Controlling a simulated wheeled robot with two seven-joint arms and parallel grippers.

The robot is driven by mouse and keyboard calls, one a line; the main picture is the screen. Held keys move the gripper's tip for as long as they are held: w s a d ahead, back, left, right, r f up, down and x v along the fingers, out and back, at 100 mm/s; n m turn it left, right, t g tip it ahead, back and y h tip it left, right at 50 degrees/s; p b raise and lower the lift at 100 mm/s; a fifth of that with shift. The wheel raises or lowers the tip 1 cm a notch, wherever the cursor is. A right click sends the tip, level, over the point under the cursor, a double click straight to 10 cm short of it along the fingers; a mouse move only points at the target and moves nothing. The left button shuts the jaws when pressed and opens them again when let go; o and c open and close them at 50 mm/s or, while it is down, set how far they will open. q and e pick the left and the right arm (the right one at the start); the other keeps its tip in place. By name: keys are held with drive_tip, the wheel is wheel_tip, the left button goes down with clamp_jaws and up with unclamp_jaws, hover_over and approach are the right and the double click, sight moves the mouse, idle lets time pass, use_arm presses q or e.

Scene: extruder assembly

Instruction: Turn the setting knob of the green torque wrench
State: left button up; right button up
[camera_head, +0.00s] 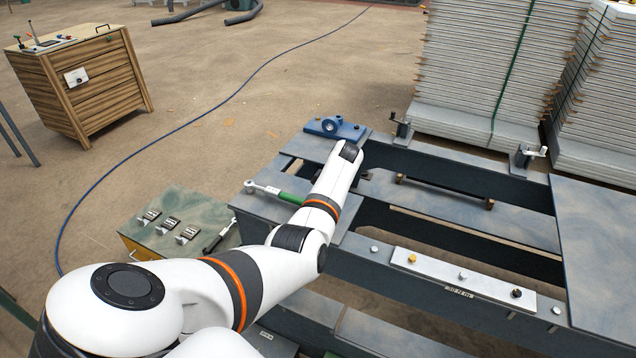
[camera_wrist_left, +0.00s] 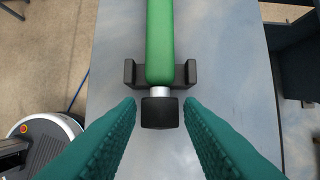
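The green torque wrench lies on the steel frame table. In the head view its green handle (camera_head: 291,198) and silver ratchet head (camera_head: 250,186) show left of my left arm, which hides the handle's other end. In the left wrist view the green handle (camera_wrist_left: 160,40) rests in a black cradle (camera_wrist_left: 130,76). A silver neck and the black setting knob (camera_wrist_left: 159,114) stick out below it. My left gripper (camera_wrist_left: 160,104) is open, with a teal ribbed finger on each side of the knob and a gap on both sides. My right gripper is not in view.
The steel table (camera_head: 440,208) has open gaps between its beams. A blue block (camera_head: 335,128) sits at its far corner. A light plate with bolts (camera_head: 462,277) lies along the near beam. A green-topped box (camera_head: 178,222) stands at left; board stacks (camera_head: 485,75) stand behind.

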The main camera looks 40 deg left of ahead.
use_arm(q)
drive_tip(key=v, duration=1.1)
drive_tip(key=shift+r, duration=0.25)
drive_tip(key=shift+d, duration=0.15)
